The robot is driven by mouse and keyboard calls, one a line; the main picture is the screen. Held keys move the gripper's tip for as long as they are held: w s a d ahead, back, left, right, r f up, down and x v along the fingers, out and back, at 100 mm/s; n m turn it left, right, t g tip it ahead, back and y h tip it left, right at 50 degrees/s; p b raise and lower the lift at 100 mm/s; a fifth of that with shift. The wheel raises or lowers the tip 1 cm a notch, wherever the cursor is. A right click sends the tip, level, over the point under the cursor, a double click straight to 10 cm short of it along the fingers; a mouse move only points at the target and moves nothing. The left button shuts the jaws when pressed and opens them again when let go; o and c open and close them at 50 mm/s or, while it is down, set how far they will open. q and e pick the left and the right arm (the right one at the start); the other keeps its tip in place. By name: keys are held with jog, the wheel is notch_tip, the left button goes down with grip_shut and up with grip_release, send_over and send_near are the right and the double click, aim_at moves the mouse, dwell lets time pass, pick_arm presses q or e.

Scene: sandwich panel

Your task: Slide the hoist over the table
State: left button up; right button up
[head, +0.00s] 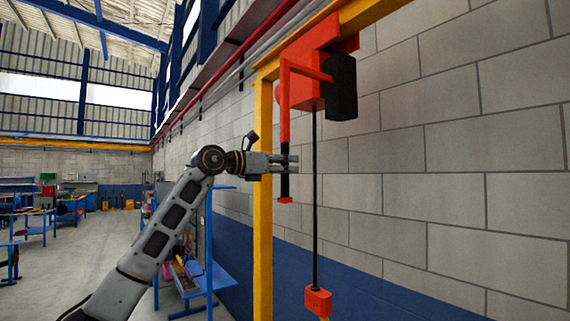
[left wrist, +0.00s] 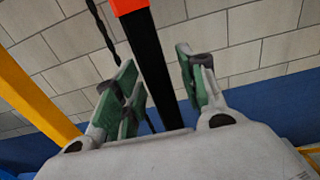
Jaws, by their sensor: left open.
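The red hoist (head: 308,65) with a black block on its right side hangs from the yellow overhead beam (head: 372,12). A red arm drops from it to a black handle bar (head: 285,185) with a red end. My left gripper (head: 288,163) is at this bar, fingers pointing right. In the left wrist view the black bar (left wrist: 152,75) runs between the open green-padded fingers (left wrist: 158,68); I cannot tell whether either finger touches it. A dark line runs down from the hoist to a red block (head: 318,301). My right gripper is not in view.
A yellow post (head: 263,240) stands just behind my left gripper. A blue table-like stand (head: 215,278) is left of the post. A block wall (head: 450,150) closes the right side. Open floor (head: 70,275) lies at left, with blue workbenches farther back.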

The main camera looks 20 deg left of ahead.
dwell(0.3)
pick_arm(q)
grip_shut()
jog(key=shift+d+f, duration=0.1)
jog(key=shift+d, duration=0.1)
